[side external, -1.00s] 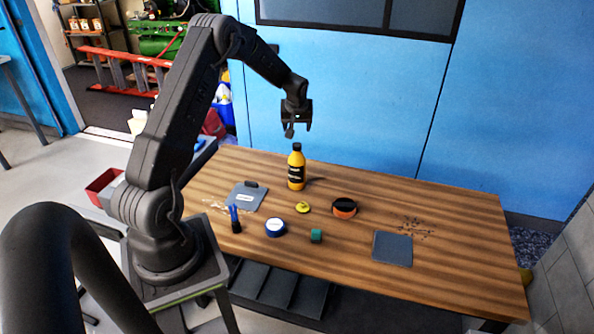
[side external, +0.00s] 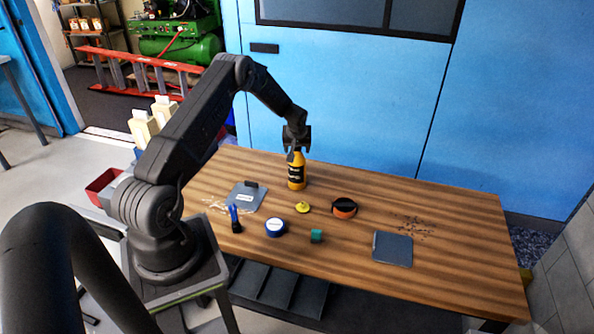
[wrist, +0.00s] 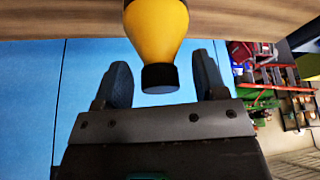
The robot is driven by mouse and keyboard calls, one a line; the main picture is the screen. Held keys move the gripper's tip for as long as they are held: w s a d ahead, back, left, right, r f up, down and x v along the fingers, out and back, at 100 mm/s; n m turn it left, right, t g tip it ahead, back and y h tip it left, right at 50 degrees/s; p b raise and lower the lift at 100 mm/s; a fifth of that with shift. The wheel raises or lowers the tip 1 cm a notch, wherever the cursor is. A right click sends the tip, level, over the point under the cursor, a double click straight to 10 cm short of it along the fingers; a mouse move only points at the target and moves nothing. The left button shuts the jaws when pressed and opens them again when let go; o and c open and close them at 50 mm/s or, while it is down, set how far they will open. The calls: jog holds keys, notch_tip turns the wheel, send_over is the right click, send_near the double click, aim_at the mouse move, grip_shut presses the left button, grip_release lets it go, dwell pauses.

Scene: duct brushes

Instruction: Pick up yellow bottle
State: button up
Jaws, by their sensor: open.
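The yellow bottle (side external: 297,172) stands upright on the wooden table, with a black label and a black cap. My gripper (side external: 297,153) is directly above it, with the fingers down around the level of the cap, which they partly hide in the side view. In the wrist view the bottle (wrist: 157,30) comes in from the top with its black cap (wrist: 160,77) between the two fingers of my gripper (wrist: 163,82). Gaps show on both sides of the cap, so the gripper is open and not clamped on it.
On the table (side external: 450,215) are a grey dustpan (side external: 247,196), a blue brush (side external: 235,218), a blue-white tape roll (side external: 275,227), a yellow disc (side external: 303,207), a teal roll (side external: 317,236), an orange-black round item (side external: 344,208) and a grey plate (side external: 393,249). A blue wall (side external: 365,120) stands behind.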

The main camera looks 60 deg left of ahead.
grip_shut()
dwell(0.6)
jog(key=shift+r, duration=0.1)
